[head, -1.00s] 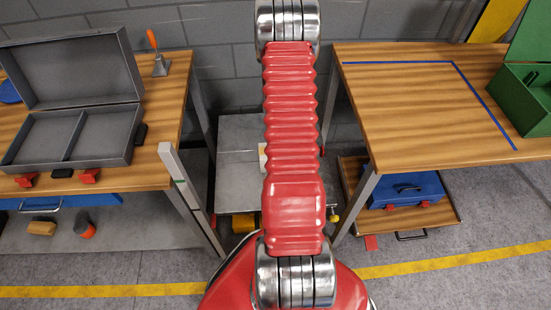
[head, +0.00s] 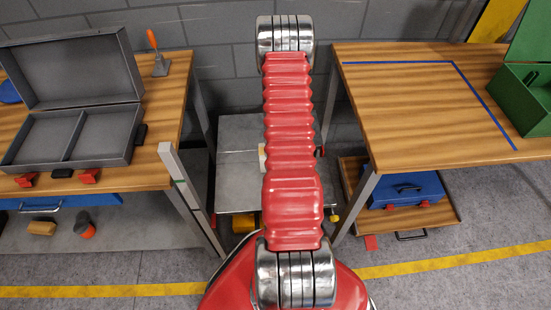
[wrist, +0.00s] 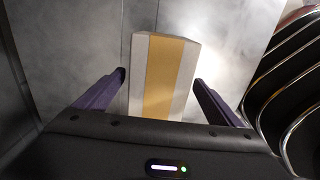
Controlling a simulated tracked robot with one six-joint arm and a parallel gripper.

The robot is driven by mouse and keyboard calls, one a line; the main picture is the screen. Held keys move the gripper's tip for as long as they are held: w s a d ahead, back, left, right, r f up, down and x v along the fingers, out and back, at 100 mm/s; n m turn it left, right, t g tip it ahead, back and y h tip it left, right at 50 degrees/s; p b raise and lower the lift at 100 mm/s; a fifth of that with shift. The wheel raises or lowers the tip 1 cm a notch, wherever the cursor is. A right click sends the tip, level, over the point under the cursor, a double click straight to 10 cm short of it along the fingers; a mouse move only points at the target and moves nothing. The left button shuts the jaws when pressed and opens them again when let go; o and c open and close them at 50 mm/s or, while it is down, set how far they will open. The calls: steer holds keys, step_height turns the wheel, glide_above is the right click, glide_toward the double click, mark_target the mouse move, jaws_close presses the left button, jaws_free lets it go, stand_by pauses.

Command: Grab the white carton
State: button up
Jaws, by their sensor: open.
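The white carton (wrist: 166,62) has a tan band along its middle and lies on a grey surface in the wrist view. My gripper (wrist: 160,78) is open, with one dark purple finger on each side of the carton's near part. Gaps show between the fingers and the carton sides, and its near end is hidden by the gripper body. In the head view a small pale piece (head: 262,157), likely the carton, shows beside my red arm, which hides the rest. The gripper is not visible there.
A grey low platform (head: 238,196) stands between two wooden benches. The left bench (head: 160,112) bears an open grey case (head: 100,150). The right bench (head: 420,110) bears a green box (head: 525,95), with a blue toolbox (head: 405,190) below. Dark curved hoses show right in the wrist view.

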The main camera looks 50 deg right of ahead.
steer(key=shift+w+a+f, duration=0.1)
steer(key=shift+f, duration=1)
steer(key=shift+w+f, duration=0.1)
steer(key=shift+f, duration=1)
steer(key=shift+c, duration=0.3)
steer(key=c, duration=1.4)
